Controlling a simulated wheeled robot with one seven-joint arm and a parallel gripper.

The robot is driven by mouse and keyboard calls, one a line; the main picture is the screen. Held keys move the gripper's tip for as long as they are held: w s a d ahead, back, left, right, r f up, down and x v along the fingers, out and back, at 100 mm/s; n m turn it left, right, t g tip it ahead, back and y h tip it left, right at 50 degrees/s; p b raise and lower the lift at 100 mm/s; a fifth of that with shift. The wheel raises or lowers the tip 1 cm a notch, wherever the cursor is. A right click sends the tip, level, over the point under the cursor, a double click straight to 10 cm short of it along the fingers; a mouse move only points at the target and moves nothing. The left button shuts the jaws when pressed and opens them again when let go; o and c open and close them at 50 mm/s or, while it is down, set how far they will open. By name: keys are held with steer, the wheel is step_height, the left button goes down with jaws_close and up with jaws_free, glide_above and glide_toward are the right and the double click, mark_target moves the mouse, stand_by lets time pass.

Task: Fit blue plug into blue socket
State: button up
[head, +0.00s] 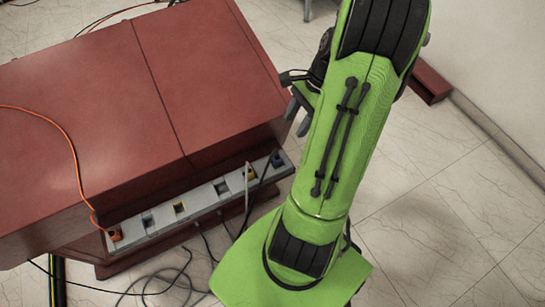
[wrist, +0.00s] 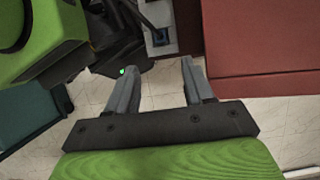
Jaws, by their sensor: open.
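My gripper (head: 297,113) is by the red cabinet's right edge, above the strip's right end and partly hidden by my arm. In the wrist view my gripper (wrist: 159,70) is open, with nothing between its fingers.
The grey strip (head: 150,240) runs along the red cabinet (head: 90,120), with yellow and dark sockets. An orange plug (head: 115,234) with an orange cable sits at its left end. Loose cables (head: 155,285) lie on the floor below.

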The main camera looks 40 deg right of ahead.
mark_target(277, 157)
steer(key=b+x, duration=0.5)
steer(key=x, duration=0.9)
steer(key=shift+s+f+b, duration=0.1)
steer(key=shift+s+b, duration=0.05)
steer(key=shift+b, duration=0.25)
jaws_close()
